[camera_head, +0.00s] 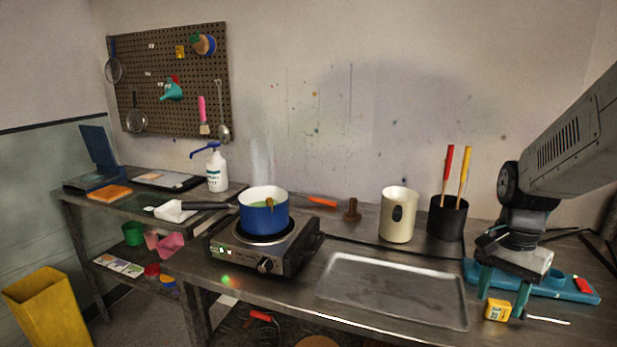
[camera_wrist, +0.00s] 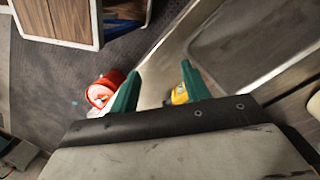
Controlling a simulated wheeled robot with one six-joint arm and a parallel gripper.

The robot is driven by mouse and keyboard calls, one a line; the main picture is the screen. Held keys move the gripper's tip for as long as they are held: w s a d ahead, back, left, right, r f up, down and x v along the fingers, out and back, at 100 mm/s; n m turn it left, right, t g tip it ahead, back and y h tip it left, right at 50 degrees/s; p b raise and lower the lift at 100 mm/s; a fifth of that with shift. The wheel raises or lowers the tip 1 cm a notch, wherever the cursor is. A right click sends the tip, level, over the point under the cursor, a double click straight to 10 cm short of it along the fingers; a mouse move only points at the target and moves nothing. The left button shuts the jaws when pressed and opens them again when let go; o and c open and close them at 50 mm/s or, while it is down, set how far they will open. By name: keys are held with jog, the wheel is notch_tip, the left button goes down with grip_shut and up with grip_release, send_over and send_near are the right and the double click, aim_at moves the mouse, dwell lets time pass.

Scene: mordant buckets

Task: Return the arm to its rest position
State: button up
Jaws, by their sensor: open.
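My gripper (camera_head: 504,293) hangs at the right end of the steel bench, with its two green fingers pointing down. The fingers are apart and nothing is between them. In the wrist view the gripper (camera_wrist: 162,92) shows the same open gap over the bench edge. A small yellow box (camera_head: 497,310) stands on the bench just below and beside the fingers. A yellow thing (camera_wrist: 180,95) also shows by the right finger in the wrist view. My arm reaches in from the upper right.
A blue-green tray (camera_head: 560,288) lies behind my gripper. A metal tray (camera_head: 392,290) lies to its left. A black pot with red and yellow handles (camera_head: 447,220), a cream canister (camera_head: 398,215) and a steaming blue pot (camera_head: 264,213) on a hot plate (camera_head: 262,250) stand further left.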

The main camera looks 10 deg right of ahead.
jog(key=s+a+r+n+t, duration=0.1)
jog(key=s+a+r+n, duration=0.3)
jog(key=a, duration=0.4)
jog(key=s+a+r+n+t, duration=0.1)
jog(key=s+a+r+n, duration=0.3)
jog(key=a+n, duration=0.5)
jog(key=shift+s+a+t+h, duration=0.2)
jog(key=shift+s+t+h, duration=0.1)
jog(key=shift+s, duration=0.75)
